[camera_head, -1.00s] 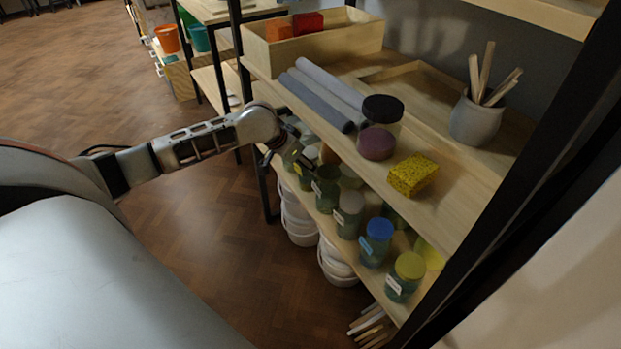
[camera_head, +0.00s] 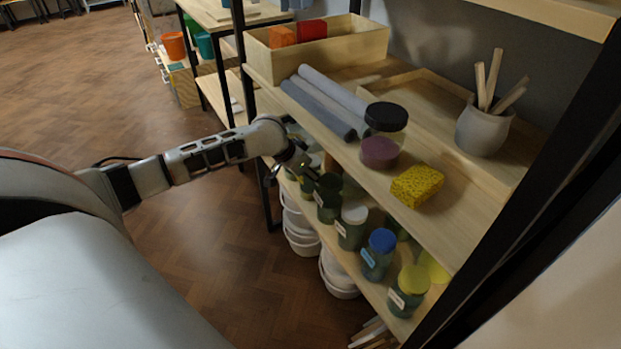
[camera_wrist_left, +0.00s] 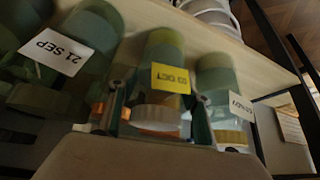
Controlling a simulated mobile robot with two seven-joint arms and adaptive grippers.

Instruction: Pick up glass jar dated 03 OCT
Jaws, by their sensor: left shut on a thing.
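The glass jar with the yellow label reading 03 OCT (camera_wrist_left: 160,50) stands on the lower shelf board, in the middle of the left wrist view, with a pale lid. My left gripper (camera_wrist_left: 155,108) is shut on it, one finger on each side. In the head view my left gripper (camera_head: 298,166) is at the far end of the jar row, and the held jar is mostly hidden there. A jar labelled 21 SEP (camera_wrist_left: 88,30) stands to its left in the wrist view, and another white-labelled jar (camera_wrist_left: 218,85) stands close on its right. My right gripper is not in view.
Nearer jars with white (camera_head: 354,213), blue (camera_head: 382,241) and yellow (camera_head: 413,279) lids line the lower shelf. The upper shelf (camera_head: 440,220) overhangs them, with a yellow sponge (camera_head: 416,186) and grey rolls (camera_head: 325,103). White buckets (camera_head: 300,232) stand below. A black post (camera_head: 257,180) is close by.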

